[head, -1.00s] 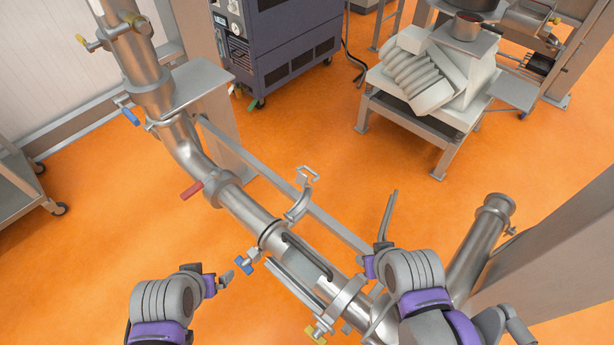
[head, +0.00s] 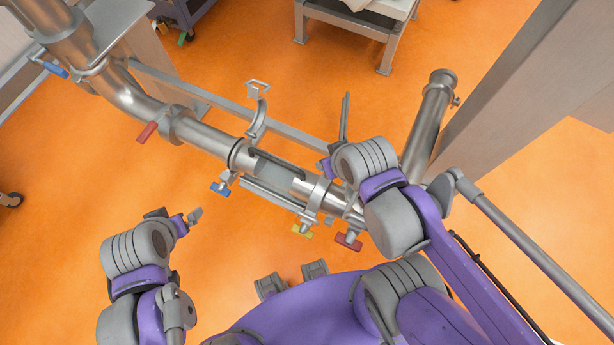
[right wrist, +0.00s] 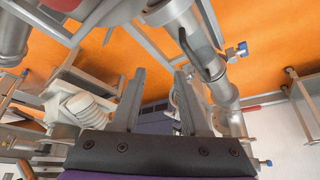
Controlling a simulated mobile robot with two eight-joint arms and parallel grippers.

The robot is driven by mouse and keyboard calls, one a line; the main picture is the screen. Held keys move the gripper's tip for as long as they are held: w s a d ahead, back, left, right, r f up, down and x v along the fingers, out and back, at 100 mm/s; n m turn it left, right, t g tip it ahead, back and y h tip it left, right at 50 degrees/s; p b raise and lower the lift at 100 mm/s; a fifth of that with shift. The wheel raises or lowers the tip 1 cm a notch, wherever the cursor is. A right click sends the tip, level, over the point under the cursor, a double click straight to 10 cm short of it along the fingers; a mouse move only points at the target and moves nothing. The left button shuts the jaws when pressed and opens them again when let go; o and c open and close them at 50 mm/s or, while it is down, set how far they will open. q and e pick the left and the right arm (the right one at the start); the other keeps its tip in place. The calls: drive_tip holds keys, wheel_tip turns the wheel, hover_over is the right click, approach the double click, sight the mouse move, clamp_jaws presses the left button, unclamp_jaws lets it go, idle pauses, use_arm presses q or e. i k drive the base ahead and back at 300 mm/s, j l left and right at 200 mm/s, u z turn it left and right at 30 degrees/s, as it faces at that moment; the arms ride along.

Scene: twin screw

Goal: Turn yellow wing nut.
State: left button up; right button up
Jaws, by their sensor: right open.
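The yellow wing nut (head: 302,231) hangs on the near side of a clamp (head: 316,192) around the steel pipe in the head view. My left gripper (head: 188,217) is to the left of it, over the floor and apart from the pipe; its jaw gap is not clear. My right gripper (head: 326,165) is above and beyond the nut, near the far side of the pipe. In the right wrist view the right gripper (right wrist: 158,90) is open, with nothing between its fingers. The yellow nut cannot be made out there.
A blue wing nut (head: 220,188) and a red wing nut (head: 347,241) flank the yellow one. An opened clamp half (head: 258,110) sticks up behind the pipe. A red handle (head: 147,132) is farther left. A steel column (head: 530,80) stands at right.

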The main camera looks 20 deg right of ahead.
sight(304, 232)
drive_tip(key=k+j+z, duration=0.25)
drive_tip(key=k, duration=0.25)
drive_tip(key=l+z, duration=0.4)
drive_tip(key=k+j, duration=0.2)
drive_tip(key=k+j+z, duration=0.2)
drive_tip(key=j+z, duration=0.2)
drive_tip(key=j, duration=0.15)
